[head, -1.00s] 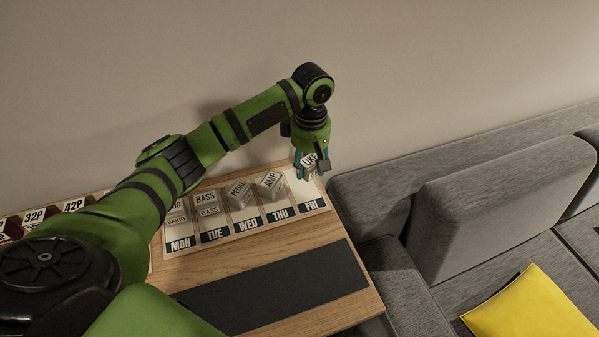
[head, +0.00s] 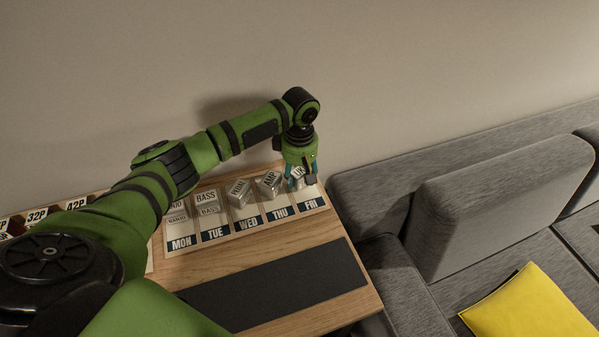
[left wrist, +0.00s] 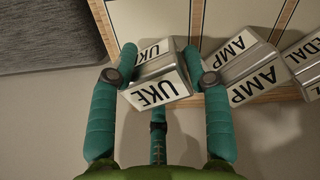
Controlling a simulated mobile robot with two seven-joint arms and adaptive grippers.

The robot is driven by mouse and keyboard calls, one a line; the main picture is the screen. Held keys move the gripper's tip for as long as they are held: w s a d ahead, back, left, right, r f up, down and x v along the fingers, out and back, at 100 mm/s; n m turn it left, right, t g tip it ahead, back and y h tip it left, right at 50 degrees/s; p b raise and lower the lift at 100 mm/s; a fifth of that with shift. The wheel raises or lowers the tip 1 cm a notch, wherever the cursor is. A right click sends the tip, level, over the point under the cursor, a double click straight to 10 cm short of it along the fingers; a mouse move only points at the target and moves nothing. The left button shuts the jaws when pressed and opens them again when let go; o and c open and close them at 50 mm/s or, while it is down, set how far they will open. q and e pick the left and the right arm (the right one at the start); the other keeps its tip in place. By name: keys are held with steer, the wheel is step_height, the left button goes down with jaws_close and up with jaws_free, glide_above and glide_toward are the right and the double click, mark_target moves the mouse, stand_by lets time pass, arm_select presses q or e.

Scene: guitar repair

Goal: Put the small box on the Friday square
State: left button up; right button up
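The small box (left wrist: 155,82), silver with white "UKE" labels, sits between the two teal fingers of my left gripper (left wrist: 160,70) in the left wrist view, both fingers against its sides. In the head view the box (head: 298,175) is partly covered by the left gripper (head: 301,178), over the upper part of the Friday square (head: 313,200), marked "FRI". I cannot tell whether the box touches the board. My right gripper is not in view.
On the weekday board, silver boxes marked AMP (head: 269,182), PEDAL (head: 238,192) and BASS (head: 206,200) stand on the squares to the left; AMP is close by. A dark mat (head: 275,285) lies in front. A grey sofa (head: 480,190) is to the right.

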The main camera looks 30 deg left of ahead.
mark_target(300, 171)
arm_select(q)
steer(key=shift+o, duration=0.3)
steer(key=shift+r, duration=0.15)
step_height(300, 171, up, 12)
steer(key=shift+b, duration=0.4)
stand_by(0.4)
